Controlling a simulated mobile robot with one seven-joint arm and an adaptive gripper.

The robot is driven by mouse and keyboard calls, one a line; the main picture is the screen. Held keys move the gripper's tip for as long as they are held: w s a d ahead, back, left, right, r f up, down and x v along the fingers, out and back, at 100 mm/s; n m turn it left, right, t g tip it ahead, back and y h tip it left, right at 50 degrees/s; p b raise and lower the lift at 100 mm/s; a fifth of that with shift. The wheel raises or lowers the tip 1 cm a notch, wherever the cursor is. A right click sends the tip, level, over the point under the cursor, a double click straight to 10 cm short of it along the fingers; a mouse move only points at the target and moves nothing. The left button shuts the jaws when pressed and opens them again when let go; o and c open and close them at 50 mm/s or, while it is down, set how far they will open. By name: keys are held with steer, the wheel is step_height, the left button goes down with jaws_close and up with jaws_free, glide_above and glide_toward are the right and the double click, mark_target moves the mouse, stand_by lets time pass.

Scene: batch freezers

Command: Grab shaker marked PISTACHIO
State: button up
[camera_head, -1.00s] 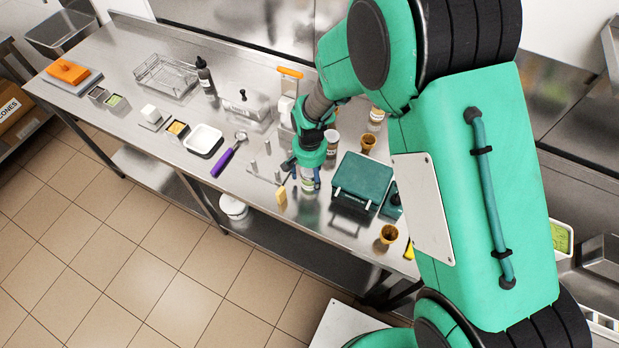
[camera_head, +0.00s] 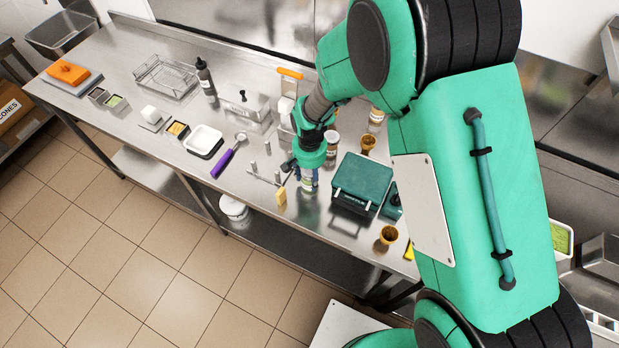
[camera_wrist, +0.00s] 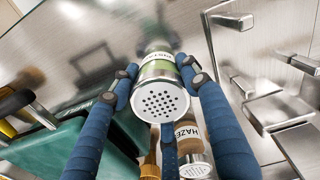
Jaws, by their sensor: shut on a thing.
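The shaker with green contents (camera_wrist: 160,98) has a perforated metal lid and a pale label, of which only the first letters, like "PIST", can be read. It stands upright near the front edge of the steel table in the head view (camera_head: 308,184). My gripper (camera_wrist: 156,72) has its blue fingers on both sides of the shaker and is shut on it. In the head view my gripper (camera_head: 306,174) comes down over the shaker from above and partly hides it.
A second shaker, marked "HAZE…" (camera_wrist: 196,165), stands close by. Metal posts (camera_head: 266,163) and a purple-handled scoop (camera_head: 223,163) lie to the left.

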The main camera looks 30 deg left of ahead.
steer(key=shift+r, duration=5.05)
